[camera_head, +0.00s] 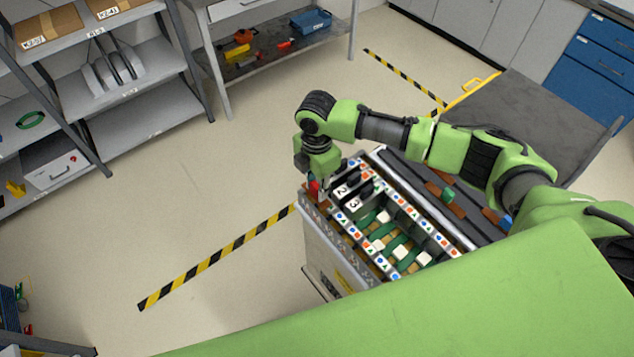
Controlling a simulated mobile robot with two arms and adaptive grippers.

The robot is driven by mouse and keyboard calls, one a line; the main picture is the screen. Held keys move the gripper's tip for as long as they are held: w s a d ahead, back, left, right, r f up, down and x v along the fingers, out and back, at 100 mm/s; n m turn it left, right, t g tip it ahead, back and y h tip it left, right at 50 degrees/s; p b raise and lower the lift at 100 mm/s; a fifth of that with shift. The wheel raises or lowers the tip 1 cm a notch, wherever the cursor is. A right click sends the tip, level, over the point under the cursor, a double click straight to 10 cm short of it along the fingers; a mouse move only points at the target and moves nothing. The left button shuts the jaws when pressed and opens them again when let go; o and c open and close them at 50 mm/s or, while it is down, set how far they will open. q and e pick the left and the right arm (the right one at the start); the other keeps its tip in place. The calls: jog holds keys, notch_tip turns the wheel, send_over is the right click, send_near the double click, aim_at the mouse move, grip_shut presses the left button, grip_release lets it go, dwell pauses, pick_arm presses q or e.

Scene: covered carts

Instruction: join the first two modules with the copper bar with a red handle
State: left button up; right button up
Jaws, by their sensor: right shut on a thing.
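The copper bar under the handle is too small and covered to make out clearly. Dark modules marked 2 (342,190) and 3 (354,203) sit side by side in the cart's top, just right of the gripper. Any module before number 2 is hidden by the gripper. I cannot tell whether the bar touches the modules. My left gripper is not in view.
A dark tray (405,168) on the cart holds copper-coloured bars, with green (448,195) and blue (505,221) handles showing. Green and white parts (383,216) fill the rest of the cart's top. A grey cart (535,110) stands behind my arm. Open floor lies left.

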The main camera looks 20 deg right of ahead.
jog(key=shift+f+b, duration=0.6)
jog(key=shift+f, duration=0.85)
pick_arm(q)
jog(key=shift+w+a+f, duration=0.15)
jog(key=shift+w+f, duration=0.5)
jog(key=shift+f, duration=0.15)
pick_arm(e)
jog(key=shift+f, duration=0.3)
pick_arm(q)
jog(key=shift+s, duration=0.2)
pick_arm(e)
jog(key=shift+f, duration=0.15)
jog(key=o, duration=1.2)
notch_tip(320, 180, up, 12)
